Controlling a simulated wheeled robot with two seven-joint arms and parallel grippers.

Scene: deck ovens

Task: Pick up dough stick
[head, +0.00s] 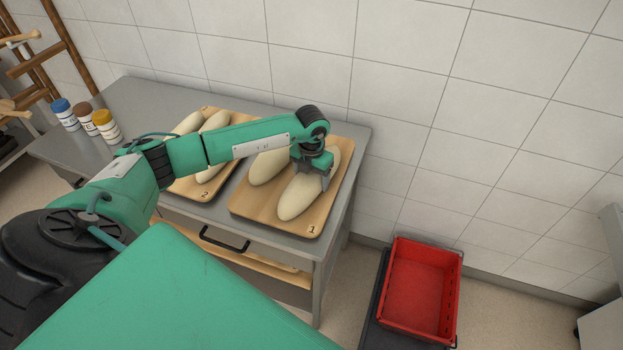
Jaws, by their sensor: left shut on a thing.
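A pale dough stick (298,198) lies on the wooden board marked 1 (262,212), at the right end of the grey table. My left gripper (322,182) reaches over it from above and is shut on it around its middle. The stick appears to rest on the board still; I cannot tell any gap under it. A second dough stick (266,168) lies to its left on the same board, partly hidden by my arm. More dough sticks (214,121) lie on the board marked 2 (196,188), also partly covered by my arm. My right gripper is not in view.
The grey table (135,95) stands against a tiled wall. Several jars with coloured lids (104,124) stand at its left end. A red crate (420,285) sits on a dark base on the floor to the right. A wooden rack (45,55) is at the far left.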

